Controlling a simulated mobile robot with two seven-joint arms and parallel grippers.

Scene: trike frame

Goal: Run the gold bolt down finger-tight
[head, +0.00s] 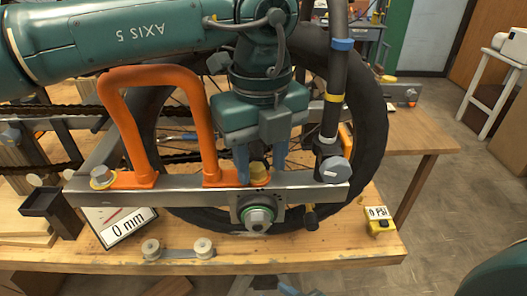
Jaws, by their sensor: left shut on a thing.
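The gold bolt (260,174) stands on the grey metal frame bar (185,196), at the right foot of the orange U-shaped bracket (207,125). My left gripper (262,170) comes down from above and is shut on the gold bolt, with one blue finger on each side of it. The gripper body hides the top of the bolt, and I cannot tell how far its head stands off the foot. Another gold fastener (103,177) sits at the bracket's left foot. My right gripper is out of view.
A large black-tyred wheel (372,120) stands behind the bar. A hub nut with a green ring (257,217) is just below the bolt. A dark upright tube (335,75) stands close right of my gripper. A yellow gauge box (380,224) sits on the wooden bench (330,250).

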